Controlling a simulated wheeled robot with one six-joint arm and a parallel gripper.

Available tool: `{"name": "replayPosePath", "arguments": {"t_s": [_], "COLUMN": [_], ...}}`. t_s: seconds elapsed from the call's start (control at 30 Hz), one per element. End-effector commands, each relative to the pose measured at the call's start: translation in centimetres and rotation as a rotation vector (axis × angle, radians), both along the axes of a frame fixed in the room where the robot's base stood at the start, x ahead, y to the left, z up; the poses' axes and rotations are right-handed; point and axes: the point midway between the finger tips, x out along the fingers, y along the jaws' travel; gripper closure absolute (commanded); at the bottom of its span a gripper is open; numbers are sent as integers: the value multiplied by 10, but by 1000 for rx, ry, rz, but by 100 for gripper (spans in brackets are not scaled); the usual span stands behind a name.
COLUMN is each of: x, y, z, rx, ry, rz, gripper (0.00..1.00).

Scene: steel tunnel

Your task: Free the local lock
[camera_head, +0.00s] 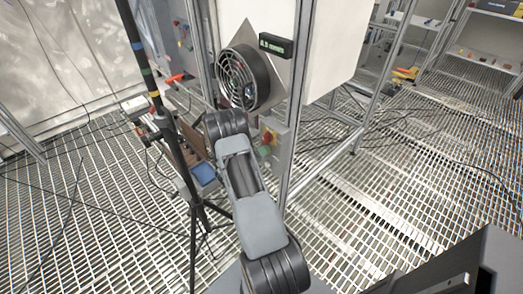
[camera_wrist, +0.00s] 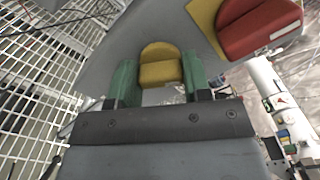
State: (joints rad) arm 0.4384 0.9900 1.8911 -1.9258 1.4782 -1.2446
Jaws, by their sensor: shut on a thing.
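In the wrist view a yellow knob (camera_wrist: 160,52) with a rounded top sits on a grey panel (camera_wrist: 110,55). I take it to be the local lock, though no label is legible. My gripper (camera_wrist: 157,77) has its two green fingers on either side of the knob and is shut on it. The dark gripper body covers the lower part of the view. A red rotary handle (camera_wrist: 260,25) on a yellow plate (camera_wrist: 205,14) is to the upper right of the knob. In the head view my arm hides the gripper and the knob.
In the head view a round fan grille (camera_head: 240,80) and a small display (camera_head: 275,44) are on the metal frame above my arm. A black tripod (camera_head: 190,190) with cables stands close on the left. Open grating floor (camera_head: 400,190) lies to the right.

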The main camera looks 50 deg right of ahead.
Motion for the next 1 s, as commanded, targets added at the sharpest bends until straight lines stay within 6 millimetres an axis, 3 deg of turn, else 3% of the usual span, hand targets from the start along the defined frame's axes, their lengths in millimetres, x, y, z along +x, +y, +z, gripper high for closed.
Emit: {"name": "replayPosePath", "arguments": {"t_s": [0.5, 1.0], "x": [1, 1], "y": [0, 0], "z": [0, -2], "rx": [29, 41], "ry": [418, 578], "rz": [0, 2], "gripper": [79, 79]}}
